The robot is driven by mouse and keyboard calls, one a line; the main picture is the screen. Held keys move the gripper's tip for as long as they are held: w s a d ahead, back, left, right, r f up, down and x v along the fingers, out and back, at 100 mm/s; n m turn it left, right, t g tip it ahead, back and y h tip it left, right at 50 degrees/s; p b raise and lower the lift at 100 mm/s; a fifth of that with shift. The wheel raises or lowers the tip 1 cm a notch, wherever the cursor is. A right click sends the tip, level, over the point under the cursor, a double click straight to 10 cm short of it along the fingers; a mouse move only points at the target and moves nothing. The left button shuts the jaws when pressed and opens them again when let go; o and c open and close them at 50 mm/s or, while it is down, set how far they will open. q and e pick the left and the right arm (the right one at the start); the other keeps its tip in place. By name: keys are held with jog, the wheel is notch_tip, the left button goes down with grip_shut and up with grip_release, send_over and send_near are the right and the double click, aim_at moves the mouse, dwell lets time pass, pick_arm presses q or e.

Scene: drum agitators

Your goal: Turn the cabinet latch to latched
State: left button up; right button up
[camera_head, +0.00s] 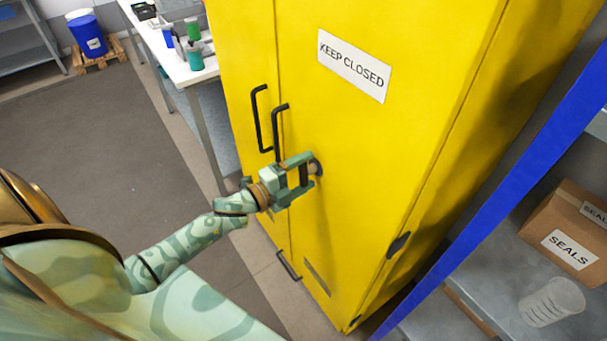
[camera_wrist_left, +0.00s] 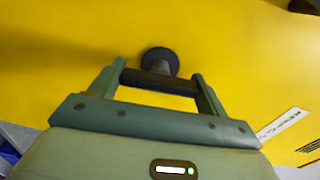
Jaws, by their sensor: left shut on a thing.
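The yellow cabinet (camera_head: 375,145) stands with its doors closed and carries a "KEEP CLOSED" sign (camera_head: 354,66). Its latch (camera_head: 317,165) is a dark knob with a round base on the door, mostly hidden by my gripper in the head view. In the left wrist view, the latch (camera_wrist_left: 160,62) shows its round base and a dark bar lying across between my fingers. My left gripper (camera_head: 308,172) is shut on the latch bar, close to the door face. Whether the latch stands at latched cannot be told. My right gripper is not in view.
Two black door handles (camera_head: 258,118) are up and left of the latch. A white table (camera_head: 170,60) with bottles stands left of the cabinet. A shelf with a blue post (camera_head: 500,185) and a "SEALS" box (camera_head: 567,235) is at right. Grey floor is clear at left.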

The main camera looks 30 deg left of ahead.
pick_arm(q)
jog(key=shift+m, duration=0.6)
jog(key=shift+f, duration=0.1)
jog(key=o, duration=1)
jog(key=b+v, duration=0.1)
jog(key=v, duration=1.5)
jog(key=shift+s, duration=0.15)
